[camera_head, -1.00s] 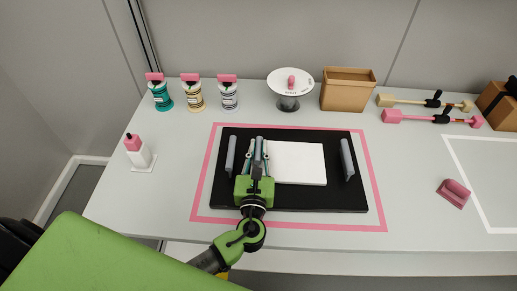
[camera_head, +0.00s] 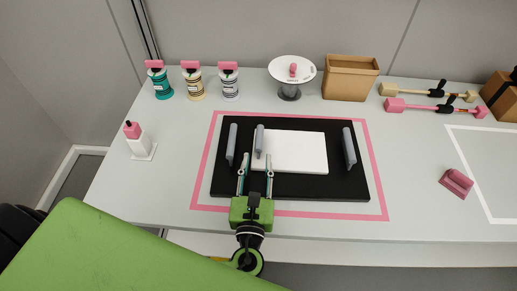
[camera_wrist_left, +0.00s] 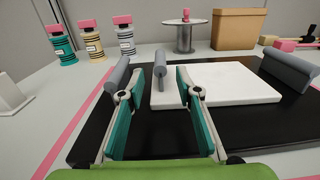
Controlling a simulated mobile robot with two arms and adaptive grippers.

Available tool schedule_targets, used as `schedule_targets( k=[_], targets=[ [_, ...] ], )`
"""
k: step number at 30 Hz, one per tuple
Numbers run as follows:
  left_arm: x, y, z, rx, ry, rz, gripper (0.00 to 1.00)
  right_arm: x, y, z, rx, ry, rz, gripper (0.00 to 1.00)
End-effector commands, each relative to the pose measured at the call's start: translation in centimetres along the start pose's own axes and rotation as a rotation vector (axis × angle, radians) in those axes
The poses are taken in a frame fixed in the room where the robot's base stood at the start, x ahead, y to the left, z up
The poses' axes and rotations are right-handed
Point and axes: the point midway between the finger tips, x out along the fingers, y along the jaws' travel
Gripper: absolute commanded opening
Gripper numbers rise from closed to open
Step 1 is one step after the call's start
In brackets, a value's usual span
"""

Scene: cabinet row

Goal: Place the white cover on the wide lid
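The white cover (camera_head: 303,150) is a flat white slab with one grey bar handle at its left end. It lies flat on the wide lid (camera_head: 305,188), a black plate with a grey bar at each end. The cover also shows in the left wrist view (camera_wrist_left: 228,85), right of its handle. My left gripper (camera_head: 256,167) is open and empty, at the front of the cover near its left end. In the left wrist view its two fingers (camera_wrist_left: 171,72) are apart, with the cover's handle beyond them. My right gripper is out of view.
A pink outline (camera_head: 205,165) surrounds the lid on the pale table. Several pink-capped bottles (camera_head: 194,85) stand at the back left, a round white stand (camera_head: 292,68) and brown box (camera_head: 350,80) behind. A pink block (camera_head: 457,183) lies right.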

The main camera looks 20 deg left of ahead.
Motion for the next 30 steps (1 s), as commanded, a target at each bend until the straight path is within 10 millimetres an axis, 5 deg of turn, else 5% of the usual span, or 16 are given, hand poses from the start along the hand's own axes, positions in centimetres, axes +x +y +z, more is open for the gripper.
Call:
schedule_targets(
  k=[7, 30],
  targets=[
    [-2.5, 0.0, -0.1, 0.001, 0.0, 0.0, 0.31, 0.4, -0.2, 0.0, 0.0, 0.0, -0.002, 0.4],
    [-2.7, 0.0, 0.0, 0.001, -0.001, -0.001, 0.31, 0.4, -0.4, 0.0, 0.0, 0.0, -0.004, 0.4]
  ],
)
